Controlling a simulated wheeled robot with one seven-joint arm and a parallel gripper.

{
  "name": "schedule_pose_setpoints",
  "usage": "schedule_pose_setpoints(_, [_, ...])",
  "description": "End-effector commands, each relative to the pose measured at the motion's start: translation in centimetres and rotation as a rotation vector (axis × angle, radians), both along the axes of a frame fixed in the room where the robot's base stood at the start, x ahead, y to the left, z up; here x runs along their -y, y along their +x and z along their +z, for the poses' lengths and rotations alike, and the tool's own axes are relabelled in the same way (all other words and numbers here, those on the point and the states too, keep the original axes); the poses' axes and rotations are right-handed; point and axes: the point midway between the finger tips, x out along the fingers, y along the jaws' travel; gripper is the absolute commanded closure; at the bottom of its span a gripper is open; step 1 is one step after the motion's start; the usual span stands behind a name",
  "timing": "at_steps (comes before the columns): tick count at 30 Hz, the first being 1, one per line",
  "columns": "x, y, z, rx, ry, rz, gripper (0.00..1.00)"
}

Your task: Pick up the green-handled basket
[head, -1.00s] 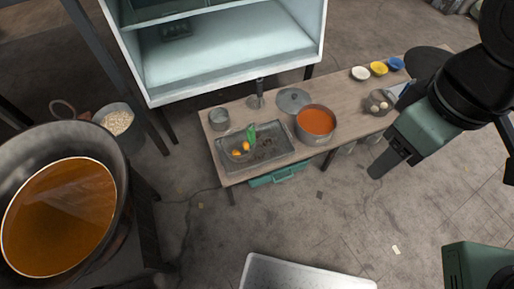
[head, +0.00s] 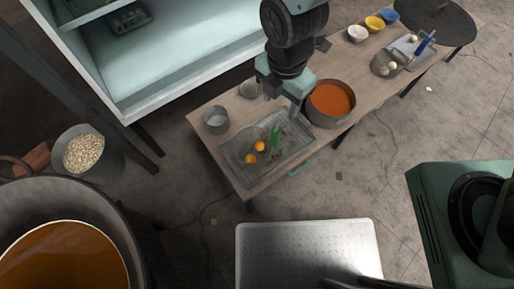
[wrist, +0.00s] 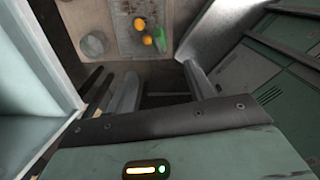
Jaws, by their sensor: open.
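My gripper (head: 282,98) hangs over the table at the basket's far side, open and empty, fingers pointing down. In the wrist view, part of the basket (wrist: 130,42) and the green piece (wrist: 160,44) show beyond my open gripper (wrist: 160,88). The gripper is apart from the green piece.
A pot of orange soup (head: 330,101) stands close right of the gripper. Metal cups (head: 215,121) stand on the left. A pale cabinet (head: 170,70) rises behind the table. Bowls (head: 357,34) and a grey pan are at the far right. A large cauldron (head: 100,226) is front left.

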Motion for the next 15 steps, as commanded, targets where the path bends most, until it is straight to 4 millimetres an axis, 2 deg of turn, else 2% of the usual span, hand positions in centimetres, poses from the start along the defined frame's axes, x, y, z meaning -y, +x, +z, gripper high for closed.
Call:
schedule_pose_setpoints(1, [0.1, -0.1, -1.5, -0.004, -0.004, -0.001, 0.46])
schedule_pose_setpoints(9, [0.1, -0.1, -6.9, -0.004, -0.004, -0.004, 0.46])
schedule_pose_setpoints(15, [0.0, 0.0, -9.1, -0.002, -0.001, -0.003, 0.46])
